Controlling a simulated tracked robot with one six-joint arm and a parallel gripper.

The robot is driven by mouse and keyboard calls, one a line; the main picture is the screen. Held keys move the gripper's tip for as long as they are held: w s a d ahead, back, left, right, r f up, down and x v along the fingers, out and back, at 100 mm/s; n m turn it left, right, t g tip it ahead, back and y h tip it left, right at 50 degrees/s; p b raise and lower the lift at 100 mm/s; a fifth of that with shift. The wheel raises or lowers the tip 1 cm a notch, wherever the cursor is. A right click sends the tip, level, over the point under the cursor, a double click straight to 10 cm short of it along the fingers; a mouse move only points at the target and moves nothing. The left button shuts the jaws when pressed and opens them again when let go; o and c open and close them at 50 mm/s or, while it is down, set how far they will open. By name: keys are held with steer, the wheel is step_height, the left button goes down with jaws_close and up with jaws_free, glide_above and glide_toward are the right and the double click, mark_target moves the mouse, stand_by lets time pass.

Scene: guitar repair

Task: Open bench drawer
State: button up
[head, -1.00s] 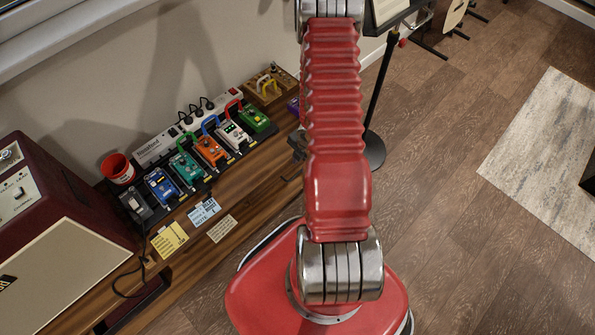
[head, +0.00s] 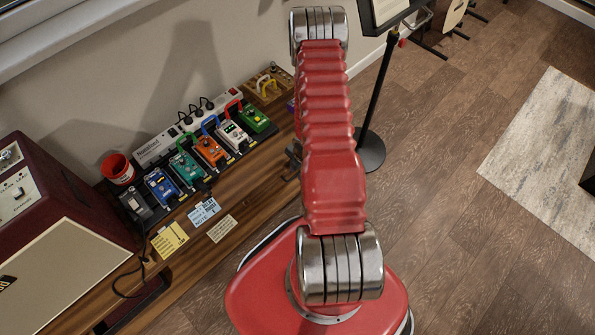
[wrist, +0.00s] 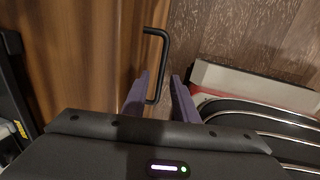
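On the bench stand a dark red amplifier (head: 60,225), a red cup (head: 118,168), several effect pedals (head: 210,150) and a white power strip (head: 160,143). A black stand (head: 371,152) rises behind my arm. The wood floor (head: 450,180) at the right is clear.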

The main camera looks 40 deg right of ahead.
steer(key=shift+c, duration=0.6)
jaws_close()
stand_by(0.8)
